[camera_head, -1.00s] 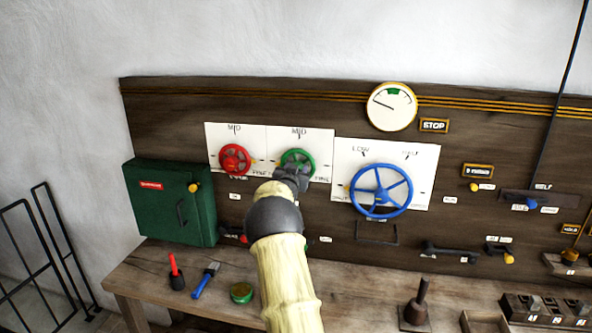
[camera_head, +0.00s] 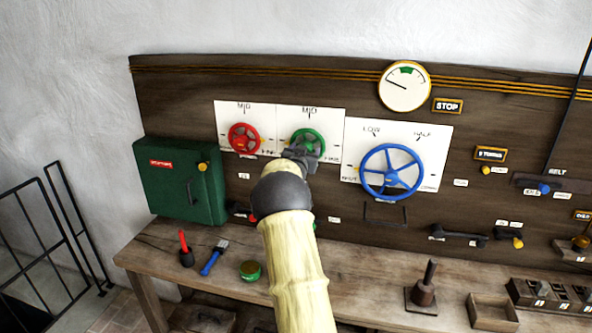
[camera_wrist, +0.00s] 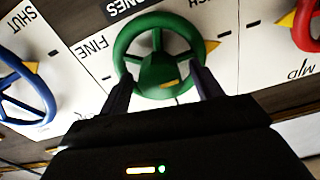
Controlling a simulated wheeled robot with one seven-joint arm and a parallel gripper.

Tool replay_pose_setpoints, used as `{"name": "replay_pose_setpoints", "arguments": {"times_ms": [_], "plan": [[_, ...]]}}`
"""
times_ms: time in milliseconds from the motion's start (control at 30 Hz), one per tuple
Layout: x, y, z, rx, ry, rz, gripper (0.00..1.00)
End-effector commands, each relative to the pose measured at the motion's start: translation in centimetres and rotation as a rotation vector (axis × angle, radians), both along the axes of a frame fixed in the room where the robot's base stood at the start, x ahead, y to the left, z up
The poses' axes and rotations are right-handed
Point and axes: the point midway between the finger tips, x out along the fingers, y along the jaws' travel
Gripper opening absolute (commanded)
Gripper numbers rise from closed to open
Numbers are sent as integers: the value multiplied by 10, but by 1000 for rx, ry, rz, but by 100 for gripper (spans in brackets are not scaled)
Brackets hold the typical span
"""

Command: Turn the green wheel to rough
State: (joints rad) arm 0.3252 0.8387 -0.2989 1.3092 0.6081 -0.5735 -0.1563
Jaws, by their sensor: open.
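The green wheel (camera_head: 309,142) is mounted on a white plate (camera_head: 290,119) on the dark panel, marked MID at the top in the head view. In the wrist view the green wheel (camera_wrist: 160,58) is close in front of my gripper (camera_wrist: 158,85), with the label FINE on its left and part of another label above. A yellow pointer (camera_wrist: 212,46) sits at the wheel's right edge in that view. My gripper is open, its two dark fingers at the wheel's near rim, one each side of the hub. I cannot tell whether they touch it. My arm hides the wheel's lower part in the head view.
The red wheel (camera_head: 244,138) is close on the left and the blue wheel (camera_head: 391,171) on the right. A green box (camera_head: 180,182) hangs further left. Below, the bench (camera_head: 370,270) holds a brush (camera_head: 214,257), a green tin (camera_head: 250,270) and other small items.

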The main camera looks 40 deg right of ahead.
Motion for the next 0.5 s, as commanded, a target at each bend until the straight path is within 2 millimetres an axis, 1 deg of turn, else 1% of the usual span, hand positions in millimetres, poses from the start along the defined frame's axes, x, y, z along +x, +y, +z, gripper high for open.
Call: {"name": "replay_pose_setpoints", "arguments": {"times_ms": [67, 500], "plan": [[-7, 8, -3, 1, 1, 1, 65], [-49, 57, -4, 1, 1, 2, 65]]}}
